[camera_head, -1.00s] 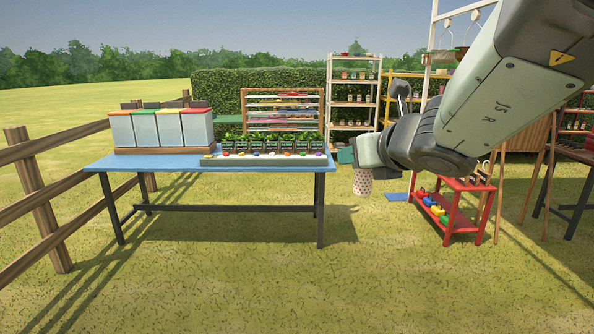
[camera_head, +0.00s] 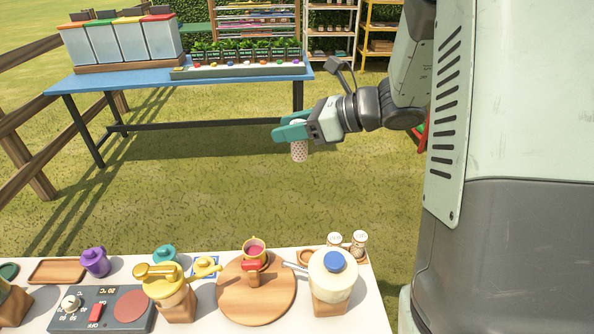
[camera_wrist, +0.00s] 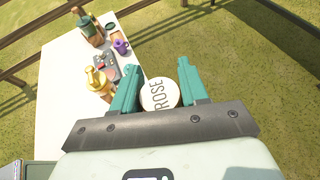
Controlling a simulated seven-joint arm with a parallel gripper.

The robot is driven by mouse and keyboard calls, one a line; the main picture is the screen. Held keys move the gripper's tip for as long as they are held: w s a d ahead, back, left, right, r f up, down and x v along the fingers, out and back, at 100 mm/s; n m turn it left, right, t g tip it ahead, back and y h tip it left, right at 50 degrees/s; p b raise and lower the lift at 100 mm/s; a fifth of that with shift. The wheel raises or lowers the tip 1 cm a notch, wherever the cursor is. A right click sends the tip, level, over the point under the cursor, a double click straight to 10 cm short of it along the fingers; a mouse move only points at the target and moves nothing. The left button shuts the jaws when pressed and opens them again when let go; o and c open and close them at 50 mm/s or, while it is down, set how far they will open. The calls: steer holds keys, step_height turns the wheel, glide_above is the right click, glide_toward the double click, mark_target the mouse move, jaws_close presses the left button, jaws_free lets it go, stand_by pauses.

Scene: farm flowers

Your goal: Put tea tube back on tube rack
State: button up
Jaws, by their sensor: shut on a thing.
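My gripper (camera_head: 292,131) is shut on a tea tube (camera_head: 299,151), a pale cylinder with small reddish dots. The tube hangs upright in the air over the grass, between the blue table and the white table. In the wrist view the tube's round lid (camera_wrist: 158,95) reads "ROSE" and sits between the two teal fingers (camera_wrist: 160,88).
The blue table (camera_head: 130,79) behind holds bins and plants. Grass lies between.

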steer(key=s+d+f+n+g+h, duration=0.1)
steer(key=s+f+n+g+h, duration=0.4)
steer(key=f+n+g, duration=0.5)
steer(key=s+d+f+n+g+h, duration=0.1)
steer(key=s+f+n+g+h, duration=0.2)
steer(key=f+n+g+h, duration=0.7)
steer(key=w+d+r+n+t+h, duration=0.15)
steer(key=n+t+h, duration=0.35)
steer(key=n+t, duration=0.5)
steer(key=w+d+r+n+t+h, duration=0.1)
steer(key=w+d+n+t+h, duration=0.1)
steer(key=n+t+h, duration=0.8)
step_height(320, 180, down, 10)
steer(key=n+y, duration=0.1)
steer(key=n+g+y, duration=0.1)
steer(key=y, duration=0.2)
steer(key=shift+r+n+g, duration=0.25)
steer(key=shift+n+g, duration=0.05)
steer(key=shift+n, duration=0.1)
steer(key=shift+f, duration=0.15)
